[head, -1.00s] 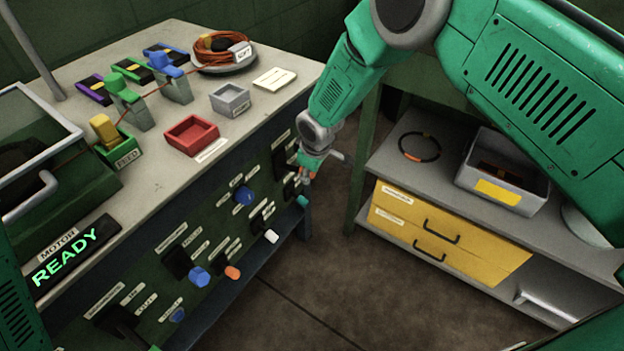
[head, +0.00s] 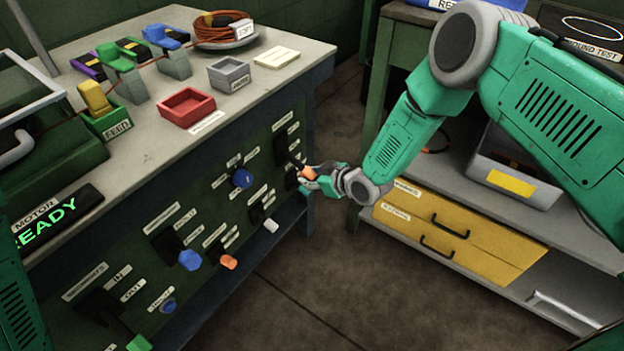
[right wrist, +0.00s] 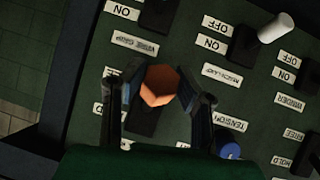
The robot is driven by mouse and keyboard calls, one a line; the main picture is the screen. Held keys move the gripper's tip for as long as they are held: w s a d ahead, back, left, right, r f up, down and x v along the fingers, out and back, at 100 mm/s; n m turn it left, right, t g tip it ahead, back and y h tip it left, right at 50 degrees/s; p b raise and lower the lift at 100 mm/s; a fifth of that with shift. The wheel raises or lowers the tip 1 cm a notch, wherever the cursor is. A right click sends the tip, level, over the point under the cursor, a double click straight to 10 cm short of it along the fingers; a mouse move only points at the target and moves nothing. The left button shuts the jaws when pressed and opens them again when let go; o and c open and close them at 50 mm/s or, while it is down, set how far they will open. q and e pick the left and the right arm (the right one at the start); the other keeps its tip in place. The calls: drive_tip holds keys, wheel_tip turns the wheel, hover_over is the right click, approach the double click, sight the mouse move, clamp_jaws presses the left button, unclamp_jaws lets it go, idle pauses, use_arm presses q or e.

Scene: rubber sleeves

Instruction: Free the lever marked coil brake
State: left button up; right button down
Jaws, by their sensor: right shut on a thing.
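The green control panel (head: 205,215) on the bench front carries several levers with coloured ends and small white labels. My right gripper (head: 312,178) is at the panel's upper right, reaching in from the right, shut on an orange lever knob (head: 307,173). In the right wrist view the orange knob (right wrist: 160,86) sits between the two fingers on a dark lever. A label beside it seems to read wire grip (right wrist: 136,43); I cannot read a coil brake label in any view. My left gripper is out of view.
A white-ended lever (head: 271,225), a blue knob (head: 242,178) and a lower orange-ended lever (head: 228,262) are nearby. A red tray (head: 187,107) and grey tray (head: 229,73) stand on the bench. A yellow-drawer shelf (head: 450,235) is right, across open floor.

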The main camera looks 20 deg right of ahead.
drive_tip(key=shift+f+b, duration=0.3)
drive_tip(key=shift+f, duration=0.2)
drive_tip(key=c, duration=1.2)
unclamp_jaws()
drive_tip(key=shift+t+y, duration=0.3)
drive_tip(key=shift+r, duration=0.15)
drive_tip(key=shift+s+d+r, duration=0.1)
drive_tip(key=v, duration=1.1)
drive_tip(key=shift+s+d, duration=0.15)
drive_tip(key=shift+s, duration=0.05)
